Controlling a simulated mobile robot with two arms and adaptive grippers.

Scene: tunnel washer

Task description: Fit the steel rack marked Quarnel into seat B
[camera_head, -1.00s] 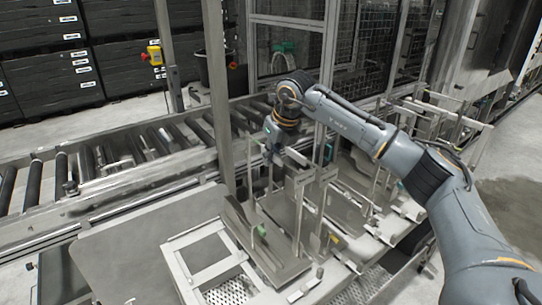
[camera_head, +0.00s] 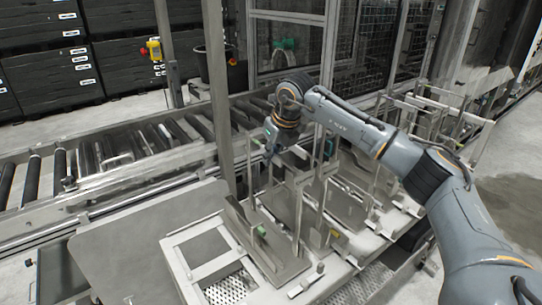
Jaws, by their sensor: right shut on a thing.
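My right gripper (camera_head: 271,152) is near the middle of the head view, pointing down above the steel fixtures. It is shut on the top of an upright steel rack (camera_head: 298,185) with thin posts and a top bar. Its fingertips are small and partly hidden by the wrist. The rack's lower end is among the steel plates and posts of the bench, and I cannot tell whether it touches a seat. I cannot read the Quarnel mark or any seat letter. My left gripper is out of view.
A slanted steel plate with a green tag (camera_head: 261,230) stands close in front. A perforated tray (camera_head: 232,287) lies front left. More steel racks (camera_head: 440,115) stand at right. A tall post (camera_head: 217,90) rises left of the gripper. The roller conveyor (camera_head: 120,155) runs behind.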

